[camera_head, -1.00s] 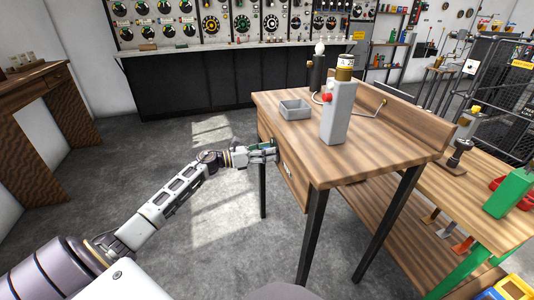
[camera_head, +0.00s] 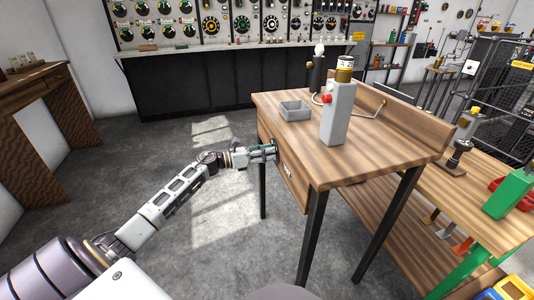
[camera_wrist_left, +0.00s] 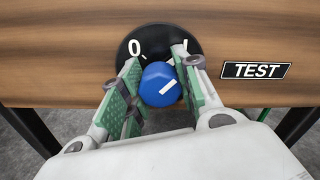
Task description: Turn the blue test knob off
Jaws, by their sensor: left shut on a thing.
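The blue test knob (camera_wrist_left: 158,80) sits on a round black dial plate (camera_wrist_left: 158,42) on the wooden front of the desk, in the left wrist view. The dial is marked 0 at upper left and I at upper right. The knob's white line slants up to the right, toward the I side. A TEST label (camera_wrist_left: 255,70) is right of the dial. My left gripper (camera_wrist_left: 157,68) has its green-padded fingers on both sides of the knob, shut on it. In the head view my left gripper (camera_head: 264,152) is at the desk front, and the knob is hidden there.
The wooden desk (camera_head: 370,160) carries a grey tray (camera_head: 295,110), a grey block with a red button (camera_head: 336,118) and a dark post (camera_head: 318,75). A lower bench with a green object (camera_head: 505,197) stands at right. The floor left of the desk is clear.

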